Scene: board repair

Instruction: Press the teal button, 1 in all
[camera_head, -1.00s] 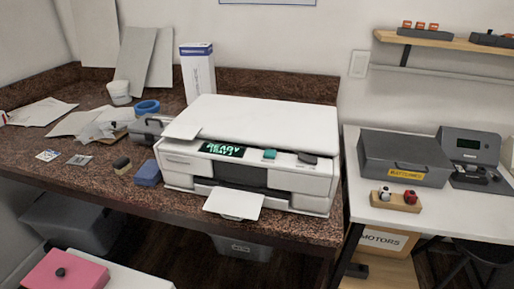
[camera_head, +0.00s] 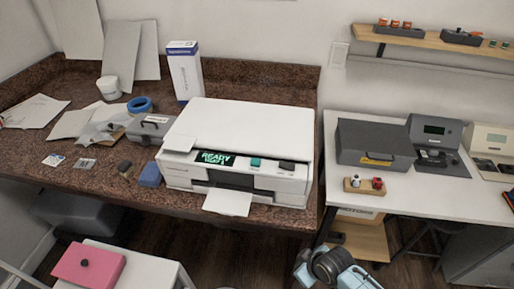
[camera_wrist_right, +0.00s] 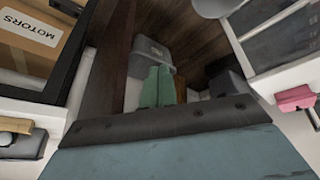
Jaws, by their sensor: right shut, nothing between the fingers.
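The teal button (camera_head: 255,162) is a small raised block on the front panel of the white printer (camera_head: 255,122), right of the screen (camera_head: 214,158) that reads "READY". A dark button (camera_head: 287,165) lies to its right. In the right wrist view my right gripper (camera_wrist_right: 158,88) shows its two green fingers together, shut and empty, over the floor and away from the printer. Part of my arm shows at the bottom of the head view, below the counter edge. My left gripper is in neither view.
The printer stands on a brown speckled counter (camera_head: 68,152) with a blue sponge (camera_head: 150,175), blue tape (camera_head: 139,104) and a tall white box (camera_head: 185,72). A white table (camera_head: 440,192) at right holds a grey case (camera_head: 375,144). The printer's paper tray sheet (camera_head: 228,202) sticks out in front.

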